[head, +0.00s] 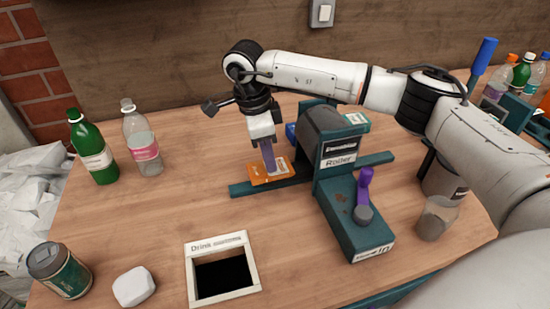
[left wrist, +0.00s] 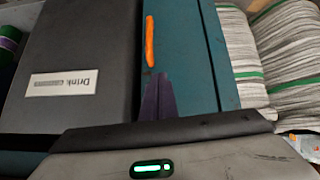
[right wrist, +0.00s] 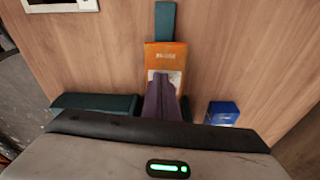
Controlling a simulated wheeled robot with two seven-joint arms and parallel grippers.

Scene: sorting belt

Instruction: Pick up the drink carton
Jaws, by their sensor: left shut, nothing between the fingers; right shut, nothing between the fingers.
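The drink carton appears to be the flat orange box with a pale label (head: 258,178), lying across the teal bar left of the roller machine. The right wrist view shows the orange carton (right wrist: 167,52) just beyond my fingertips. My right gripper (head: 270,169) points down over the carton with its purple fingers shut and nothing between them. The right wrist view shows the fingers (right wrist: 162,80) in front of the carton's label; I cannot tell if they touch it. My left gripper (left wrist: 158,82) is shut and empty, away from the head view, beside an orange strip (left wrist: 150,42).
The roller machine (head: 328,140) with a purple lever (head: 364,185) stands right of the carton. A blue box (right wrist: 222,112) lies close by. A drink-labelled opening (head: 192,275), bottles (head: 92,150), a can (head: 60,272) and a white lump (head: 134,287) are around the table.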

